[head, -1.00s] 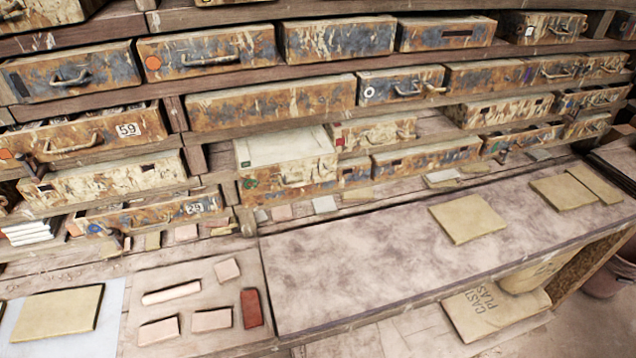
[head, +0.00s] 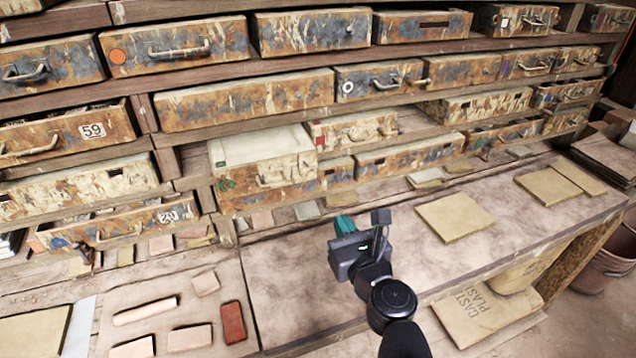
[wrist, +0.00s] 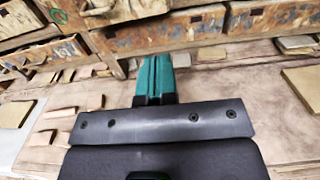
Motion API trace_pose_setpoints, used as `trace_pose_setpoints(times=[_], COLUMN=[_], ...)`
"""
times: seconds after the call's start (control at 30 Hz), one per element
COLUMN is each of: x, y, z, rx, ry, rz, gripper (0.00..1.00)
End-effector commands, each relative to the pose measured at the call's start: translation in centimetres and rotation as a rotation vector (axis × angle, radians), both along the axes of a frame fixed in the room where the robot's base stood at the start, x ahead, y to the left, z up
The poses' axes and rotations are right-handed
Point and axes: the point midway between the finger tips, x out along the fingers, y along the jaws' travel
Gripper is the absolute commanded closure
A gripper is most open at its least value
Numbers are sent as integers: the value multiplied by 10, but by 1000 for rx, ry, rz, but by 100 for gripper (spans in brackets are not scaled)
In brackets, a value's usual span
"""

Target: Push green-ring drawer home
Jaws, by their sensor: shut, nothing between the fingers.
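The green-ring drawer (head: 262,173) is rusty and paint-chipped, with a green ring mark at its lower left front and a handle. It juts out from the lower row, its pale top showing. In the wrist view its front (wrist: 105,15) is at the top, left of the fingers, with the green mark partly visible. My gripper (head: 345,224) has teal fingers, which are shut and empty. It is above the bench, in front and to the right of the drawer, apart from it. In the wrist view the shut fingers (wrist: 154,75) point toward the drawer row.
A drawer with a red mark (head: 350,130) sits just right of the green-ring drawer. A drawer labelled 29 (head: 120,222) sticks out at lower left. Tiles, including a red one (head: 233,322), lie on the bench (head: 290,290). A tan slab (head: 455,216) lies right of my gripper.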

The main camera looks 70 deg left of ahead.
Motion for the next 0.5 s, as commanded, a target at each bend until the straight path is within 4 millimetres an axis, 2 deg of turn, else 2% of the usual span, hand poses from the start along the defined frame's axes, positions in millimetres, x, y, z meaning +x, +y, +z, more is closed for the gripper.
trace_pose_setpoints(times=[0.27, 0.37, 0.5], x=[0, -1, -3], y=[10, 24, 52], z=[0, 0, 0], rx=[-1, -1, -1], ry=[7, 5, 4], rz=[3, 4, 5], gripper=[100, 100, 100])
